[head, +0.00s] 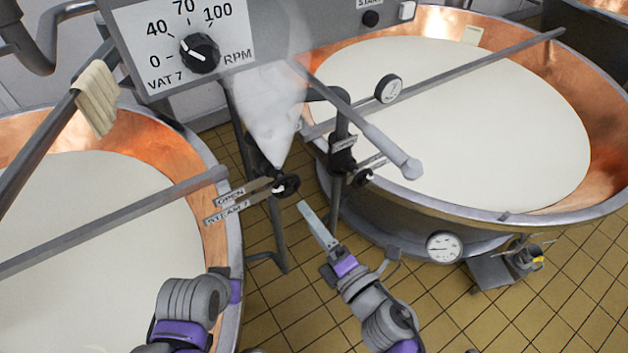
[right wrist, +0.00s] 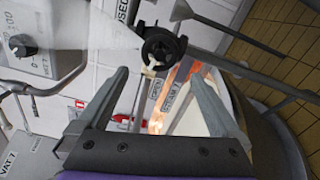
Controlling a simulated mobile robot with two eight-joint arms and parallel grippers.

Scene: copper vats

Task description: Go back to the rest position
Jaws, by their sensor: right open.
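My right gripper (head: 316,225) is open and empty over the tiled floor between the two vats, its fingers pointing up towards a black steam valve knob (head: 287,187). In the head view it is apart from the knob. In the right wrist view the two fingers of my right gripper (right wrist: 160,77) are spread wide, with the valve knob (right wrist: 163,48) beyond them and nothing held. My left arm (head: 190,310) comes in at the bottom left, over the left vat's edge; its fingers do not show.
A left copper vat (head: 219,190) and a right copper vat (head: 595,110) hold pale liquid. A white steam plume (head: 265,110) rises above the valve. A control panel (head: 135,35) with a speed dial (head: 200,53) hangs at upper left. Yellow tiled floor (head: 285,318) is open between the vats.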

